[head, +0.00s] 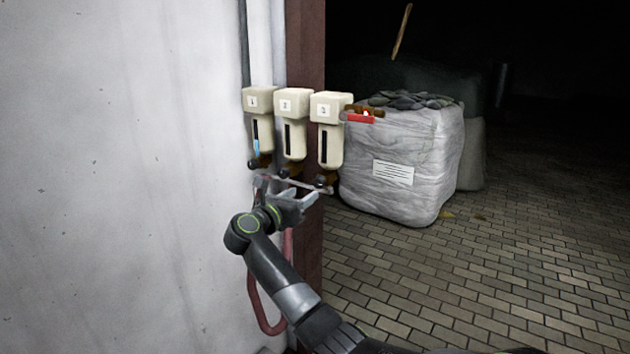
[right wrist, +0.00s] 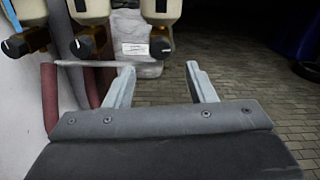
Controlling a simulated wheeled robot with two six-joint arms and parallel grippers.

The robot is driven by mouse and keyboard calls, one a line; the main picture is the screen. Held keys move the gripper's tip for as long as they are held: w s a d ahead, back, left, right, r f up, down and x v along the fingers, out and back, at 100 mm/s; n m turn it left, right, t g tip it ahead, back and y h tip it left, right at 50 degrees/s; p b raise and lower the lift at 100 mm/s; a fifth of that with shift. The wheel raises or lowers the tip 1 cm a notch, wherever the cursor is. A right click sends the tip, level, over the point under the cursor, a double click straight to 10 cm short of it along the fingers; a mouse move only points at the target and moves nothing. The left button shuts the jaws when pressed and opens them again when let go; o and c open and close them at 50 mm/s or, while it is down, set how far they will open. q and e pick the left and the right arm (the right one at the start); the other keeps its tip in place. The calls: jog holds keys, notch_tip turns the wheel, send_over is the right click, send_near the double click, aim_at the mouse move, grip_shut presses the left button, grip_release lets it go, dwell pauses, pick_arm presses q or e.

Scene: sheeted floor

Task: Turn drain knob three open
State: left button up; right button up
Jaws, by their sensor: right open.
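Three cream filter housings hang in a row by the wall corner, labelled 1, 2 and 3. Housing three (head: 326,133) is the rightmost, with a dark drain knob three (head: 320,181) under it. In the right wrist view, knob three (right wrist: 160,47) is a black knob with a pale mark on a brass fitting. My right gripper (head: 290,190) is just below the knobs, open and empty. In the right wrist view, its fingertips (right wrist: 160,68) lie either side of knob three's line, with the knob appearing above and beyond them. My left gripper is not in view.
Drain knobs one (head: 254,164) and two (head: 284,173) sit close at left. A red hose (head: 254,295) hangs below. A red-handled valve (head: 360,118) is right of housing three. A wrapped bale (head: 400,165) stands behind; paved floor (head: 480,270) is open at right.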

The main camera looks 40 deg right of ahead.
aim_at(317, 184)
jog(key=p+x, duration=0.1)
jog(key=x, duration=0.6)
jog(key=shift+d, duration=0.15)
jog(key=shift+c, duration=0.4)
jog(key=c, duration=0.9)
jog(key=shift+f+m+b, duration=0.2)
jog(key=shift+m+b, duration=0.3)
jog(key=shift+b, duration=0.35)
jog(key=shift+r+m+b, duration=0.15)
jog(key=shift+m+b, duration=0.15)
